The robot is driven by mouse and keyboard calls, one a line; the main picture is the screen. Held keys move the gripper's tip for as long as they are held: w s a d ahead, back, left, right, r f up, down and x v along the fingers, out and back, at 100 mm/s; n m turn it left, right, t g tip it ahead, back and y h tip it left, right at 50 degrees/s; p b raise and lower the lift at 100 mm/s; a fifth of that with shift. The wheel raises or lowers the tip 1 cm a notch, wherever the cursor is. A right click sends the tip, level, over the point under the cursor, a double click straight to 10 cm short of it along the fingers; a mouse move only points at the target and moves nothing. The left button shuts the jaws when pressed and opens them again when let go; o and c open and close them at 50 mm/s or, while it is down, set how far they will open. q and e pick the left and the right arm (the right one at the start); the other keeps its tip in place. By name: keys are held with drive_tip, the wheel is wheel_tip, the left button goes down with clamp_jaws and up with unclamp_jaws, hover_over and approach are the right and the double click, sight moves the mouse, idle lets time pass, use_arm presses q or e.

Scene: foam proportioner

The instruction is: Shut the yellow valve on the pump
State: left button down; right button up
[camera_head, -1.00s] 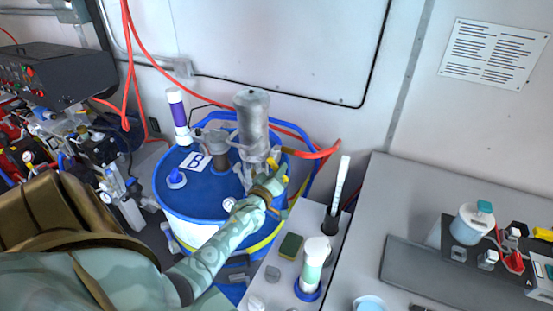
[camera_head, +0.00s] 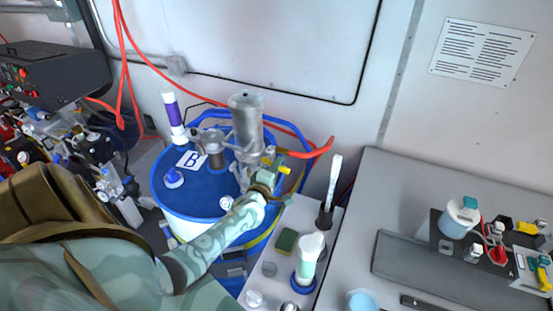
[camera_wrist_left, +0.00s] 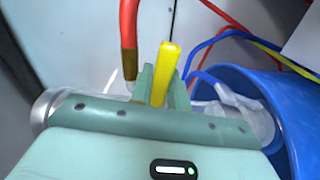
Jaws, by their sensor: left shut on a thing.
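The grey pump (camera_head: 246,118) stands upright on the blue drum marked B (camera_head: 205,185). The yellow valve handle (camera_wrist_left: 168,65) stands between the fingers of my left gripper (camera_wrist_left: 158,88) in the left wrist view, its top end rising above them. In the head view my left gripper (camera_head: 272,164) is at the right side of the pump's lower part, shut on the handle. There the handle is small and partly hidden by the gripper. A red hose with a brass end (camera_wrist_left: 128,55) is just left of the fingers in the wrist view. My right gripper is out of view.
A purple-and-white tube (camera_head: 173,115) stands on the drum's far left side. Right of the drum is a grey bench (camera_head: 275,245) with a white bottle (camera_head: 311,250) and a brush-like stick (camera_head: 333,185). Red and blue hoses pass behind the pump.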

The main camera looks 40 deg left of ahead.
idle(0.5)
use_arm(q)
drive_tip(key=c, duration=1.6)
unclamp_jaws()
drive_tip(key=shift+v, duration=8.15)
drive_tip(key=shift+a, duration=0.1)
drive_tip(key=shift+c, duration=0.4)
